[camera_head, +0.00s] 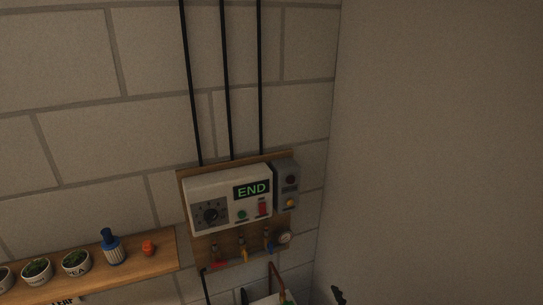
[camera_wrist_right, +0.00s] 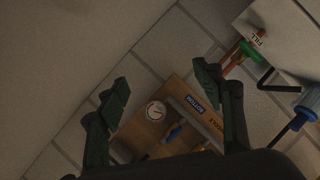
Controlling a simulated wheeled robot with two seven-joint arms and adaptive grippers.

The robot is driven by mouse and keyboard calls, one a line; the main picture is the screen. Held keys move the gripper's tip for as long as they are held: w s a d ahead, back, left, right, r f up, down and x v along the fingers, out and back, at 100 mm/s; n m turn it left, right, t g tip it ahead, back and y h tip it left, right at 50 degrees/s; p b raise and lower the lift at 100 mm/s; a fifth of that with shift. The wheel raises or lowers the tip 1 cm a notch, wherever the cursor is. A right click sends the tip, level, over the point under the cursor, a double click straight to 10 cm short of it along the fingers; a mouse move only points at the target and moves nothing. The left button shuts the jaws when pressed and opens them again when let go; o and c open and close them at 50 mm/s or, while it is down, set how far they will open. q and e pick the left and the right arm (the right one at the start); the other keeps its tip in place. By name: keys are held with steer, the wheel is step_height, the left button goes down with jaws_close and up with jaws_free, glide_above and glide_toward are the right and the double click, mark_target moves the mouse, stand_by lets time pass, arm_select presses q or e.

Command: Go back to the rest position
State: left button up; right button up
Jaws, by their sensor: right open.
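My right gripper (camera_wrist_right: 162,80) is open in the right wrist view, with its two dark green fingers spread apart and nothing between them. A wooden board with a round gauge (camera_wrist_right: 155,110) and a blue-handled valve (camera_wrist_right: 173,132) lies beyond the fingers. A small dark shape at the bottom edge of the head view may be part of my right gripper; I cannot tell. My left gripper is in neither view.
A control box (camera_head: 229,200) reading END and a grey switch box (camera_head: 287,186) are on the wall. Valves and a gauge (camera_head: 285,238) sit below. A wooden shelf (camera_head: 160,260) at lower left holds pots, a blue bottle (camera_head: 112,247) and an orange item (camera_head: 149,248).

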steer(key=s+d+f+m+g+h, duration=0.1)
steer(key=s+d+f+m+g, duration=0.2)
steer(key=s+d+f+m, duration=0.25)
steer(key=s+d+f+m+g+h, duration=0.1)
steer(key=s+d+f+m+g, duration=0.15)
steer(key=s+d+f, duration=0.5)
steer(key=s+d+f+m+g, duration=0.1)
steer(key=s+m+g, duration=0.15)
steer(key=s, duration=0.75)
steer(key=s+d+f+m+g, duration=0.1)
steer(key=s+d+m+g, duration=0.15)
steer(key=s, duration=0.75)
step_height(320, 180, down, 38)
steer(key=s+a+n+g+y+b, duration=0.1)
steer(key=s+a+g+b, duration=0.15)
steer(key=b, duration=0.55)
steer(key=s+f+b, duration=0.6)
steer(key=s+f, duration=1.3)
steer(key=f, duration=0.4)
steer(key=shift+s+d+f+n+g, duration=0.2)
steer(key=shift+s+f+n+g, duration=0.1)
steer(key=shift+f+n, duration=0.1)
steer(key=shift+c, duration=0.5)
